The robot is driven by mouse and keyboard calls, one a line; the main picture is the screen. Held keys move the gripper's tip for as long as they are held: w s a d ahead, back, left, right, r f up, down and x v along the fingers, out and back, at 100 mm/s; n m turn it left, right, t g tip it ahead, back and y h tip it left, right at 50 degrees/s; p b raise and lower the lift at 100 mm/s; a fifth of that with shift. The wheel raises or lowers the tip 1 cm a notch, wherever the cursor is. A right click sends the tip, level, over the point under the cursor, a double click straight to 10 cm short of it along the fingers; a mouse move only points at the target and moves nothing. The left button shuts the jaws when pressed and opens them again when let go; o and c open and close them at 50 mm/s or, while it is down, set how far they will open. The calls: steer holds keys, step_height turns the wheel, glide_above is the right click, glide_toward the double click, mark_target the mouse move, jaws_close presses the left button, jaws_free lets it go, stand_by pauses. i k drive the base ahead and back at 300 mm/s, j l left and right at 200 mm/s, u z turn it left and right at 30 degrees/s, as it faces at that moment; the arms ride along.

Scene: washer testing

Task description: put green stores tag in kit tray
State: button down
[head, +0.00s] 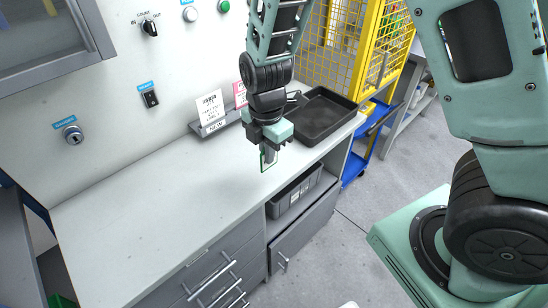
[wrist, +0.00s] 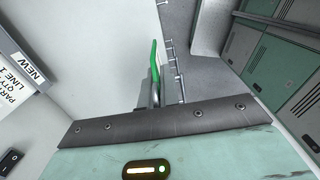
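The green stores tag (head: 264,166) is a small thin card with a green edge, upright at the end of my gripper (head: 269,154). In the wrist view the tag (wrist: 154,60) shows almost edge-on, rising from between the fingers (wrist: 155,94). My gripper is shut on it and holds it above the white counter, near its front edge. A black, shallow, open tray (head: 322,113), which looks like the kit tray, sits on the counter behind and right of my gripper. Its visible inside looks empty. My wrist hides a little of its left side.
A grey holder (head: 210,128) with a white card (head: 209,108) marked NEW and a pink card (head: 240,94) stands against the wall panel. A grey bin (head: 296,190) sits in the shelf below. Yellow mesh (head: 340,40) stands behind the tray. The counter's left part is clear.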

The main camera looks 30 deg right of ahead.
mark_target(316, 126)
steer(key=i+l, duration=0.15)
steer(key=l, duration=0.2)
steer(key=i+l, duration=0.15)
steer(key=l, duration=0.25)
steer(key=i+l, duration=0.2)
steer(key=l, duration=0.15)
steer(key=i+l, duration=0.15)
steer(key=l, duration=0.2)
